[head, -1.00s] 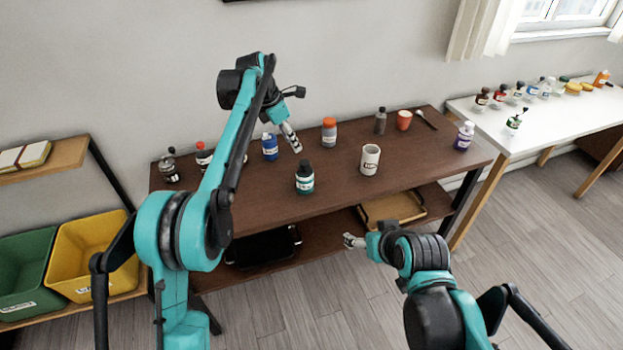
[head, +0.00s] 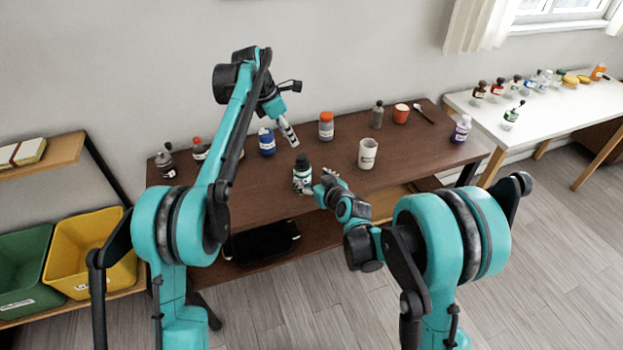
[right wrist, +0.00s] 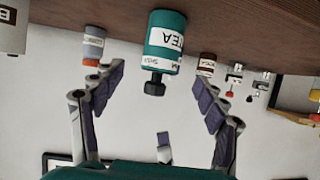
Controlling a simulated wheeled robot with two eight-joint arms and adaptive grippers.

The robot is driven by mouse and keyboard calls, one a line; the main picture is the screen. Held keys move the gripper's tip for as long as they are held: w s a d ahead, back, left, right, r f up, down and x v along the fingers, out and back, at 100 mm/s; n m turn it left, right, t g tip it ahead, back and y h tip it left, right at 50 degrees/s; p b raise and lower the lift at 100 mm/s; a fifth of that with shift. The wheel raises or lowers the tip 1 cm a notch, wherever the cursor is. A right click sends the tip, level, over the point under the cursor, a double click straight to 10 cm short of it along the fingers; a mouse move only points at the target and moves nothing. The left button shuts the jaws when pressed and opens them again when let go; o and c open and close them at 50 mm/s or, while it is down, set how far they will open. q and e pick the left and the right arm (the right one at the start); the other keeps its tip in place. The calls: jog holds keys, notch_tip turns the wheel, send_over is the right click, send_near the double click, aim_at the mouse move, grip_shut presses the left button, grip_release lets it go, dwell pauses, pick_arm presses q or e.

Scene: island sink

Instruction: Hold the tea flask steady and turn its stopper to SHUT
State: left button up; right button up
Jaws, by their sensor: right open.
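The tea flask (head: 303,178) stands upright on the brown table, a teal bottle with a black stopper (head: 302,160). In the right wrist view, which is upside down, the flask (right wrist: 166,40) shows its TEA label and its black stopper (right wrist: 154,86) points down in the picture. Small print near the stopper is too small to read surely.
A purple bottle (head: 461,130) stands at the table's right end. The front left tabletop is clear.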

aim_at(305, 174)
jog(key=shift+w+a+f, duration=0.25)
jog(key=shift+w+f, duration=0.2)
jog(key=x, duration=0.7)
jog(key=shift+w+a, duration=0.1)
jog(key=shift+w, duration=0.05)
jog(key=c, duration=1.3)
